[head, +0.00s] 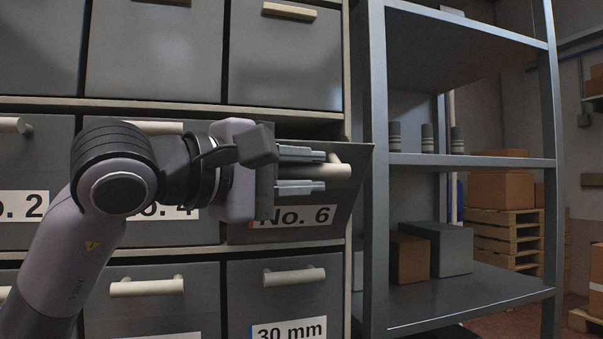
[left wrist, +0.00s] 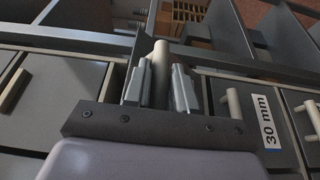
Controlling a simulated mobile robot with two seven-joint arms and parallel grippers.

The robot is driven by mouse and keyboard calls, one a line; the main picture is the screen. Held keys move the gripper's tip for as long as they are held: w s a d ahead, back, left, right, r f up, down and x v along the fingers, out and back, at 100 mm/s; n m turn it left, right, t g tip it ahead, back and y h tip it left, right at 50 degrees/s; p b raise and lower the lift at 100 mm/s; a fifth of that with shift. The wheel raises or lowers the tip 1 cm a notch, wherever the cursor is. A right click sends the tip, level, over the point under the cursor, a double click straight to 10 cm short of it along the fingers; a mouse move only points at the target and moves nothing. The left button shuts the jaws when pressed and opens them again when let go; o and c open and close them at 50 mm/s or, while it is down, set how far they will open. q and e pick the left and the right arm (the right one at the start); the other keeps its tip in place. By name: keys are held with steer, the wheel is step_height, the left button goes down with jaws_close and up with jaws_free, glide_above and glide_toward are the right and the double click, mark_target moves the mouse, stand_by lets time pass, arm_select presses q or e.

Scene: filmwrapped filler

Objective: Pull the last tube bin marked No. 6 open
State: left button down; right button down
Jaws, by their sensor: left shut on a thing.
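The grey bin marked No. 6 (head: 340,215) is in the middle row of the cabinet in the head view. Its front leans out at the top, with a dark gap above it. Its pale bar handle (head: 337,172) lies between the fingers of my left gripper (head: 318,172), which is shut on it. In the left wrist view the handle (left wrist: 160,60) stands between the two fingers of my left gripper (left wrist: 161,85). My gripper and wrist hide the left part of the bin front. My right gripper is not in view.
Other closed bins surround it, including one marked 30 mm (head: 290,300) below and No. 2 (head: 22,205) at left. A grey metal shelf rack (head: 376,230) stands close on the right, holding boxes and dark cylinders (head: 426,138). Pallets (head: 503,245) stand behind it.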

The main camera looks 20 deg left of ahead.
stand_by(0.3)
arm_select(q)
steer(key=c, duration=1)
jaws_free()
steer(key=shift+b+v, duration=0.45)
steer(key=shift+v, duration=3.1)
